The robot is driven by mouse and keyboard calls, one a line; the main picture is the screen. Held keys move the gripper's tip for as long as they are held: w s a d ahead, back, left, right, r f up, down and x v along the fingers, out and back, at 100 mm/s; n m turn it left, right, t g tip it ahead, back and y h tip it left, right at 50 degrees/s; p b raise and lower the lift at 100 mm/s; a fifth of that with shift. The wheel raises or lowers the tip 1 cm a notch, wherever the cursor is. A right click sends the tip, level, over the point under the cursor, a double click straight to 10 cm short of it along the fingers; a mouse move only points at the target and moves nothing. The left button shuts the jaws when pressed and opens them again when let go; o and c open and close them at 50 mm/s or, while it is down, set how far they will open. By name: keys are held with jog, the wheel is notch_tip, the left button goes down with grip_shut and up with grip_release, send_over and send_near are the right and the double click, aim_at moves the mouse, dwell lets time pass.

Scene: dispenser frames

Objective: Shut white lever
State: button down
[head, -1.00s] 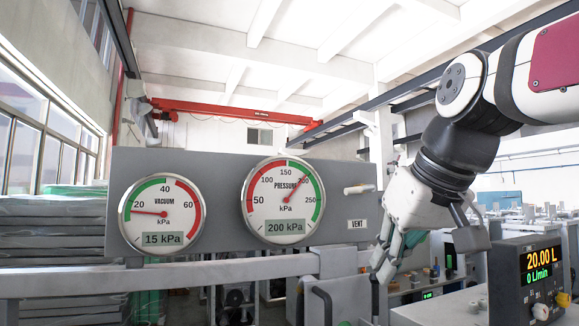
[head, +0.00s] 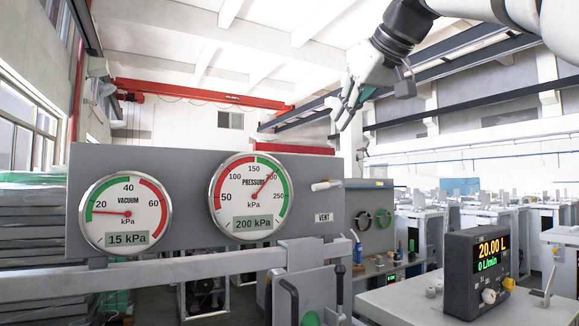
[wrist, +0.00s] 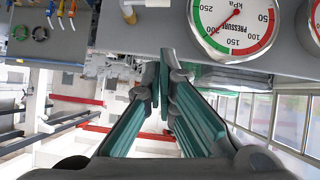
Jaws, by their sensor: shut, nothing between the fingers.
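The white lever (head: 326,185) sits on the grey panel just above the VENT label (head: 323,217). It lies nearly horizontal, slightly raised at its right end. In the wrist view, part of the lever (wrist: 146,3) shows at the top edge, cut off by the frame. My gripper (head: 341,122) hangs in the head view above and slightly right of the lever, apart from it. In the wrist view, my gripper's green-padded fingers (wrist: 163,85) come together at the tips with nothing held.
The grey panel (head: 150,165) carries a vacuum gauge (head: 126,214) at 15 kPa and a pressure gauge (head: 250,197) at 200 kPa. A grey rail (head: 150,275) runs in front. A black display unit (head: 475,268) reads 20.00 L at right.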

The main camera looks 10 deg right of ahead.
send_over(325, 186)
jog(key=s+a, duration=0.1)
jog(key=s, duration=0.1)
notch_tip(325, 186, down, 8)
jog(key=shift+w+f+p, duration=0.3)
jog(key=shift+f+p, duration=0.05)
jog(key=shift+f, duration=0.4)
